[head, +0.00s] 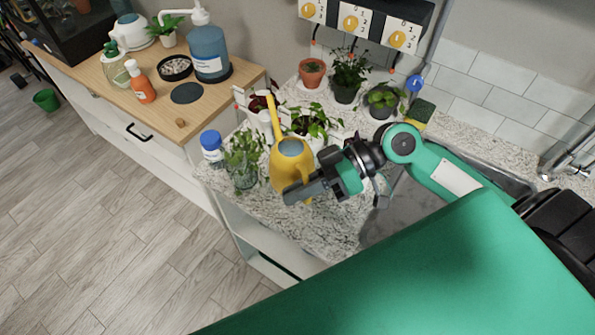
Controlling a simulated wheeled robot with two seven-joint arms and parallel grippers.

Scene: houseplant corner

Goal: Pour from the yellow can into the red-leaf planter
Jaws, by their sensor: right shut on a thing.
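The yellow can (284,171) is over the front left part of the granite counter. Its grey-blue opening faces up and its long spout points toward the back, the tip close beside a small pot with dark red in it, which looks like the red-leaf planter (258,103). That planter is partly hidden, and I cannot tell whether the spout tip is over its rim. My right gripper (297,192) is shut on the yellow can at its near side. No water stream shows. My left gripper is not in view.
A white-potted leafy plant (318,122) stands right of the spout. A glass of cuttings (244,176) and a blue-capped bottle (212,148) stand left. A terracotta pot (312,74) and dark-potted plants (345,93) line the back. The sink (400,215) is right.

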